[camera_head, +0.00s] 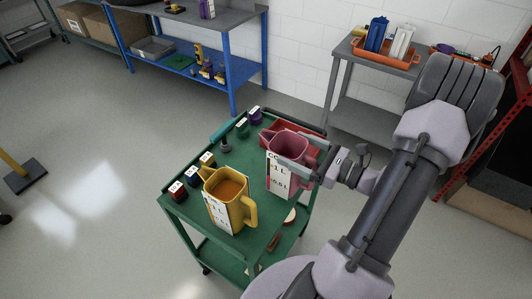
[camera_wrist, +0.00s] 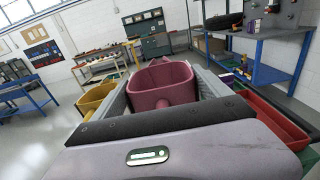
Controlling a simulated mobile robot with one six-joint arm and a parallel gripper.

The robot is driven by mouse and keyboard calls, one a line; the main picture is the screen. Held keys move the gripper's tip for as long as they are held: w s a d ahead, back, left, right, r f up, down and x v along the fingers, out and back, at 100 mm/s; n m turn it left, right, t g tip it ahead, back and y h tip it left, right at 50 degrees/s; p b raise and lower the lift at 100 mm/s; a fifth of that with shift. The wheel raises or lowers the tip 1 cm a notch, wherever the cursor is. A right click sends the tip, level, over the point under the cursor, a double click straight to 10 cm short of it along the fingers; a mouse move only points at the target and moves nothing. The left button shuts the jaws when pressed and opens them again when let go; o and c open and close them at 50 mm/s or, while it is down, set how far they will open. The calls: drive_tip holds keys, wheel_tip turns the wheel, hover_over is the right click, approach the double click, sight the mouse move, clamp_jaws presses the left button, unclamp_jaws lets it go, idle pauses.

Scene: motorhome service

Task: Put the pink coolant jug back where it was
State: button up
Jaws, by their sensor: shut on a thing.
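The pink coolant jug (camera_head: 288,150) is upright at the right side of the green trolley top (camera_head: 185,215), with a white label facing the front. My gripper (camera_head: 318,172) is shut on it from the right, at its handle side. I cannot tell whether the jug's base touches the trolley. In the wrist view the pink jug (camera_wrist: 162,86) stands between the fingers of my gripper (camera_wrist: 160,100); the grip point is hidden. A yellow jug (camera_head: 226,203) with brown liquid stands to its front left; it also shows in the wrist view (camera_wrist: 94,98).
A red tray (camera_head: 277,131) lies behind the pink jug. Several small labelled containers (camera_head: 191,175) line the trolley's left side. A blue bench (camera_head: 232,22) and a grey table with an orange tray (camera_head: 372,55) stand behind. Open floor lies left of the trolley.

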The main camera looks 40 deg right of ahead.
sight(267, 145)
drive_tip(key=x, duration=0.6)
drive_tip(key=a+b+x, duration=0.1)
drive_tip(key=x, duration=0.2)
drive_tip(key=shift+s+f, duration=0.2)
drive_tip(key=shift+f, duration=0.1)
drive_tip(key=shift+w+f+b, duration=0.1)
drive_tip(key=shift+f+b, duration=0.65)
drive_tip(key=shift+f, duration=1.1)
drive_tip(key=shift+f, duration=0.15)
drive_tip(key=o, duration=1.9)
